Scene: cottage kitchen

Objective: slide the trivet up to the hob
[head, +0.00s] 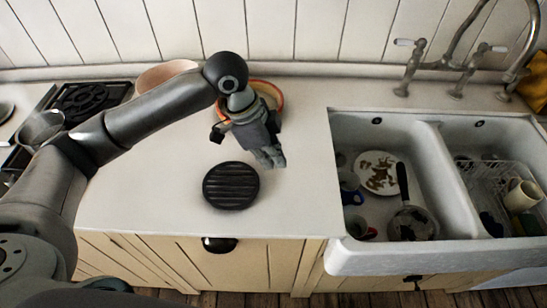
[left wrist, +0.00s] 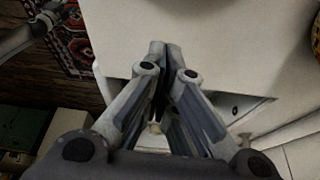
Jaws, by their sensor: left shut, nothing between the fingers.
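The trivet (head: 231,186) is a dark, round, ribbed disc lying flat on the white counter near its front edge. The hob (head: 88,98), black with a burner grate, is at the far left of the head view, with bare counter between it and the trivet. My left gripper (head: 272,160) is shut and empty. It points down to the right of the trivet, apart from it in the picture; its exact height is hard to tell. In the left wrist view the closed fingertips (left wrist: 164,48) show over the pale counter, and a dark rounded edge, probably the trivet (left wrist: 180,4), shows at the top.
A pink bowl (head: 165,74) and an orange-rimmed dish (head: 272,92) stand at the back of the counter, partly behind my arm. A metal pot (head: 41,127) is by the hob. The white double sink (head: 385,255) on the right holds dishes and a pan.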

